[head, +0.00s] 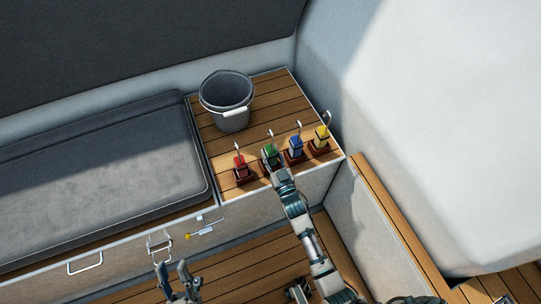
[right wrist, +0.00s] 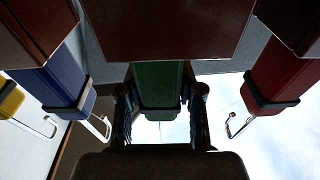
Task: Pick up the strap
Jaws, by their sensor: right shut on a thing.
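Several coloured strap-like blocks with metal hooks on top stand in brown bases along the front of the wooden shelf. The green one (head: 271,150) stands between the red one (head: 240,165) and the blue one (head: 296,147); the yellow one (head: 321,136) is at the right end. My right gripper (head: 270,162) is shut on the green strap, which shows between its two fingers in the right wrist view (right wrist: 158,88). The green strap's lower end is at its brown base (right wrist: 185,30); I cannot tell whether it is lifted. My left gripper (head: 173,267) is open and empty, low in front of the bench.
A grey bucket (head: 225,92) with a white handle stands on the wooden shelf (head: 262,98) behind the straps. A dark cushion (head: 95,175) lies to the left. The bench front has a metal latch (head: 160,244) and a handle (head: 85,262). A white wall rises at right.

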